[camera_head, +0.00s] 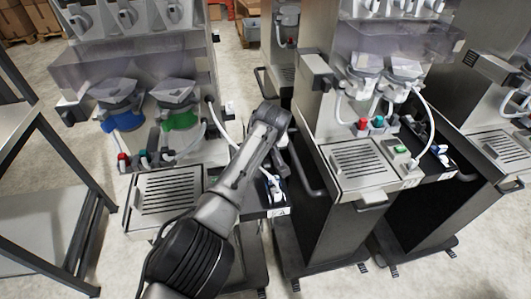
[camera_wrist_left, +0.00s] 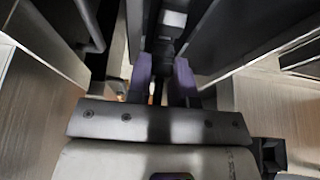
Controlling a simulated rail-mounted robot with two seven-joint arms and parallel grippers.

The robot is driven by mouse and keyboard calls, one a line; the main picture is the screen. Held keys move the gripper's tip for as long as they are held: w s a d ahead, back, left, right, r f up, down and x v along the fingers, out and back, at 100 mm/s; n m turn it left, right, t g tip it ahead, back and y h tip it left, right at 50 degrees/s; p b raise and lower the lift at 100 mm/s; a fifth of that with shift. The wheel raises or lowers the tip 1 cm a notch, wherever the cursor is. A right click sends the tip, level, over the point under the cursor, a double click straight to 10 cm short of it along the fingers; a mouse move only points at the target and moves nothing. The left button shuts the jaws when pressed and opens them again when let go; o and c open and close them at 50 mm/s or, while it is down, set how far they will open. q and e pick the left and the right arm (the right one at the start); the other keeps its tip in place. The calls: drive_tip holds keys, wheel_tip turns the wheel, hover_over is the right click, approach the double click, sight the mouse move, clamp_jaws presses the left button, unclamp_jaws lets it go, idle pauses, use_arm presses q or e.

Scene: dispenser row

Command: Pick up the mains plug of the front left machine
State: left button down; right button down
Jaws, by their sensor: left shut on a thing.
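The front left machine (camera_head: 168,195), with blue and green handled parts and a slotted drip tray, stands left of centre in the head view. My left arm reaches across its right side, and its wrist hides the gripper there. In the left wrist view my left gripper (camera_wrist_left: 161,84) has its two purple fingers closed on a dark plug-like piece (camera_wrist_left: 163,52), which I take for the mains plug. A pale block (camera_wrist_left: 174,18) shows just beyond it. Whether a cord hangs from the piece is not clear. My right gripper is not in view.
A second machine (camera_head: 360,165) stands to the right, across a narrow gap from the first. Another machine (camera_head: 500,150) is at the far right edge. A dark-framed rack (camera_head: 50,150) stands at the left. Dark panels flank the gripper closely in the wrist view.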

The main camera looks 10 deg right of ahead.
use_arm(q)
drive_tip(key=shift+r, duration=0.15)
drive_tip(key=shift+r, duration=0.25)
drive_tip(key=r, duration=0.1)
drive_tip(key=r+p, duration=0.2)
drive_tip(key=r, duration=0.1)
drive_tip(key=shift+s+d+r, duration=0.1)
drive_tip(key=shift+s+d, duration=0.15)
drive_tip(key=shift+d, duration=0.1)
drive_tip(key=s+d+r+p, duration=0.5)
drive_tip(key=s+d+r, duration=0.1)
drive_tip(key=s+d, duration=0.1)
drive_tip(key=shift+d, duration=0.55)
drive_tip(key=shift+r+p, duration=0.35)
drive_tip(key=shift+p, duration=0.25)
drive_tip(key=shift+r+p, duration=0.65)
drive_tip(key=shift+p, duration=0.2)
